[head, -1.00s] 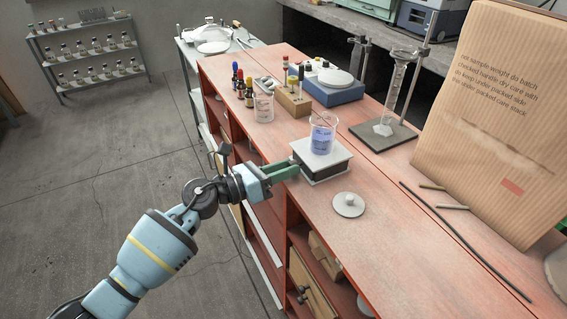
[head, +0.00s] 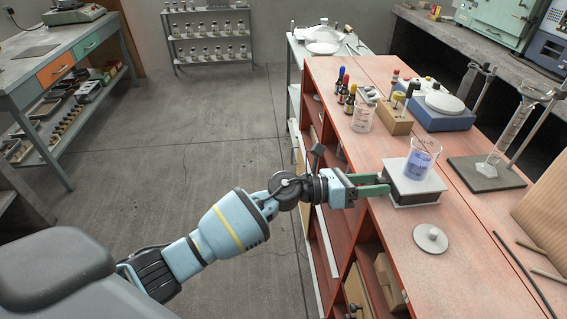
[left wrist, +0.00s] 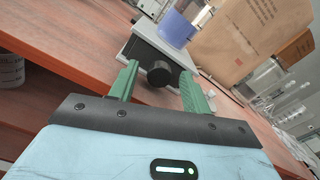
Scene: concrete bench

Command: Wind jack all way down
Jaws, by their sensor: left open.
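The lab jack (head: 415,184) stands on the red bench, with a light top plate and a dark body. It also shows in the left wrist view (left wrist: 155,47). A glass beaker with blue liquid (head: 421,160) stands on its plate. The jack's dark round knob (left wrist: 159,74) faces my left gripper and lies between its green fingers. My left gripper (head: 386,184) is open at the jack's near-left side, its fingers on either side of the knob. I cannot tell whether they touch it. My right gripper is not in view.
A round lid with a knob (head: 431,238) lies in front of the jack. An empty beaker (head: 362,118), dropper bottles (head: 344,90) and a wooden block (head: 395,117) stand behind it. A blue balance (head: 440,113) and a stand with a glass cylinder (head: 487,172) are at the right.

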